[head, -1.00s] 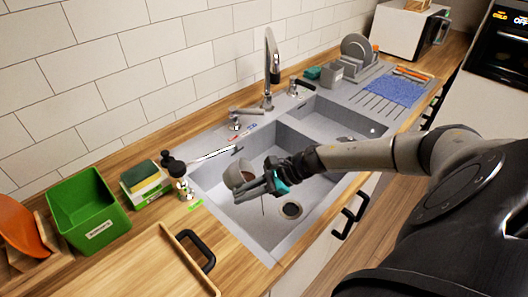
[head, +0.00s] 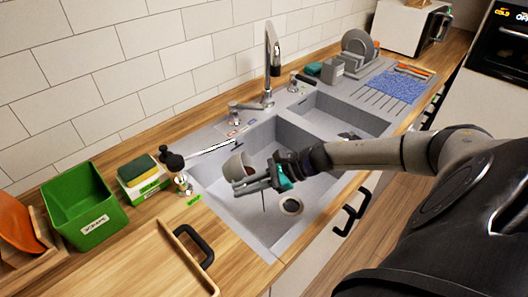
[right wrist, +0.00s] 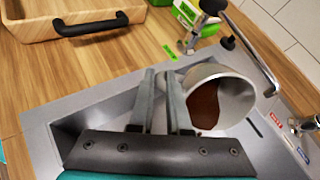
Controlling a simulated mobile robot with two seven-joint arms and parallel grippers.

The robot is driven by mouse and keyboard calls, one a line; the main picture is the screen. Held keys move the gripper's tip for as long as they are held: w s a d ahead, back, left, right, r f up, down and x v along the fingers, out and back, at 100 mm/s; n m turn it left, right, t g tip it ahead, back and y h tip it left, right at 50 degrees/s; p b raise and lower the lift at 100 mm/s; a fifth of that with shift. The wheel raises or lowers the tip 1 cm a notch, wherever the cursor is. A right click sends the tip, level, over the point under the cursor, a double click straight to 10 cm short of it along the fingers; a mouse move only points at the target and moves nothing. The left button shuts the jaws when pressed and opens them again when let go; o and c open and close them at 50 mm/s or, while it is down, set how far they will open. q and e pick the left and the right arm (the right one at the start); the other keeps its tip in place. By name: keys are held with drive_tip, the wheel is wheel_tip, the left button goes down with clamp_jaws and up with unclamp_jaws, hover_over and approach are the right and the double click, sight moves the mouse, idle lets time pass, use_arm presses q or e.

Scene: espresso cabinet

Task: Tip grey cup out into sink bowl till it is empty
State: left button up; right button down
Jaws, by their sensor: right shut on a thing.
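The grey cup (head: 233,165) is in my right gripper (head: 264,181), held in the air above the left sink bowl (head: 257,220). In the right wrist view, the cup (right wrist: 238,88) lies beside the fingers (right wrist: 163,100), tilted with its mouth partly towards the camera. Brown liquid (right wrist: 205,105) shows inside it. The part between the fingers is hard to see. A thin dark line hangs below the gripper in the head view; I cannot tell whether it is liquid. My left gripper is not in view.
A round drain (head: 291,206) lies in the bowl floor. The tap (head: 271,65) stands behind. A soap dispenser (head: 181,180), sponge holder (head: 144,178), green bin (head: 85,208) and wooden tray (head: 150,265) stand at left. A second bowl (head: 335,118) lies to the right.

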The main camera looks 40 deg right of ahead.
drive_tip(key=shift+s+d+r+t+y+b, duration=0.2)
drive_tip(key=shift+t+y+b, duration=0.45)
drive_tip(key=shift+b, duration=0.5)
drive_tip(key=shift+s+d+r+t+y+b, duration=0.25)
drive_tip(key=shift+s+d+t+y+b, duration=0.35)
drive_tip(key=shift+b, duration=0.6)
idle(0.4)
drive_tip(key=shift+w+d+y+b, duration=0.1)
drive_tip(key=shift+d+y+b, duration=0.1)
drive_tip(key=shift+y+b, duration=0.3)
